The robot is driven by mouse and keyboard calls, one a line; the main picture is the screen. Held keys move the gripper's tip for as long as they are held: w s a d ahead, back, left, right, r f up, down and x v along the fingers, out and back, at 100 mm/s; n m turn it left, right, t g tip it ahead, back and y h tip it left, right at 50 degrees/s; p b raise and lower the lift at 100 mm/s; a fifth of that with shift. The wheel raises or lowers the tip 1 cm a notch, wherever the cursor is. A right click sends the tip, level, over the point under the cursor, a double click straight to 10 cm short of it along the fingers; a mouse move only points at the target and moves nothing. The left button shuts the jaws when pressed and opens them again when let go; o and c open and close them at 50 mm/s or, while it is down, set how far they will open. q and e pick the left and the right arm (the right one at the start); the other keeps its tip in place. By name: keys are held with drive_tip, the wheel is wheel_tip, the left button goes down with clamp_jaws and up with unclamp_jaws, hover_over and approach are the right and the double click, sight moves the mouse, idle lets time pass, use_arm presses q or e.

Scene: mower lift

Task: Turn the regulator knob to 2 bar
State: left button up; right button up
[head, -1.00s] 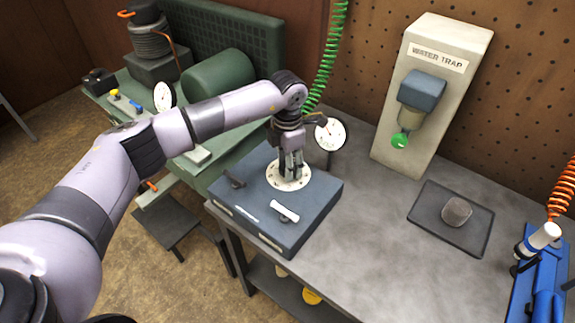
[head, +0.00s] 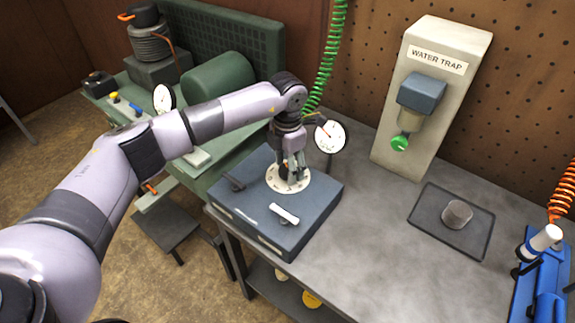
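The regulator box (head: 250,222) is dark blue and sits on the left end of the grey bench. On its top is a round white dial plate (head: 275,184) with marks around its rim. My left gripper (head: 289,173) points down over this plate. The knob is largely hidden by the fingers, so I cannot tell whether they are closed on it. My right gripper is not in view.
A white-handled lever (head: 284,214) and a dark lever (head: 233,183) flank the plate on the box. The water trap stand (head: 441,65) is at the back. A dark tray (head: 428,231) holds a grey cup. The bench middle is clear.

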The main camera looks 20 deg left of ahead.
sight(287, 169)
use_arm(q)
drive_tip(key=shift+o, duration=0.5)
wheel_tip(287, 169, up, 12)
idle(0.3)
drive_tip(key=shift+s+f, duration=0.1)
drive_tip(key=shift+f, duration=0.05)
